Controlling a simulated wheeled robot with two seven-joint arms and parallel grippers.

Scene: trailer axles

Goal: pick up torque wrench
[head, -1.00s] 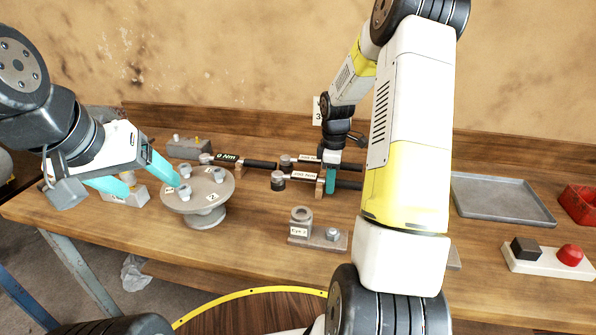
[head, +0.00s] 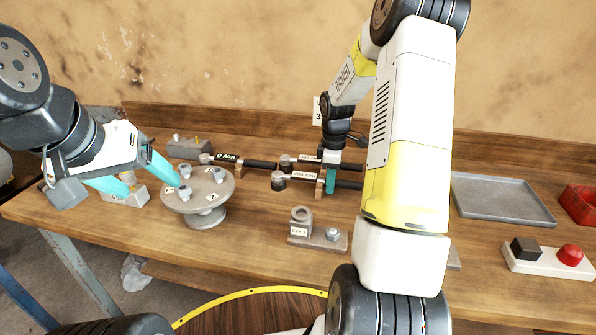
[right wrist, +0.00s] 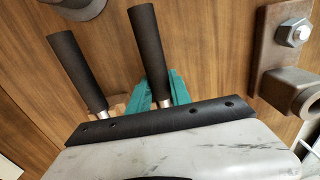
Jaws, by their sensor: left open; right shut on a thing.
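Several torque wrenches with dark handles lie on stands on the bench in the head view. My right gripper (head: 331,180) is shut on the front torque wrench (head: 300,176), just right of its label. In the right wrist view, the teal fingers (right wrist: 160,92) sit on both sides of that wrench's black handle (right wrist: 148,50). A second handle (right wrist: 76,70) lies to the left there. Another wrench (head: 300,158) lies behind the held one, and a third wrench (head: 255,164) lies further left. My left gripper (head: 136,178) is open and empty, beside the round hub.
The grey round hub (head: 207,200) with studs stands left of the wrenches. A grey block with a ring and bolt (head: 318,241) stands in front. A grey tray (head: 500,198), a red bin (head: 580,204) and a red-button box (head: 548,262) are at the right.

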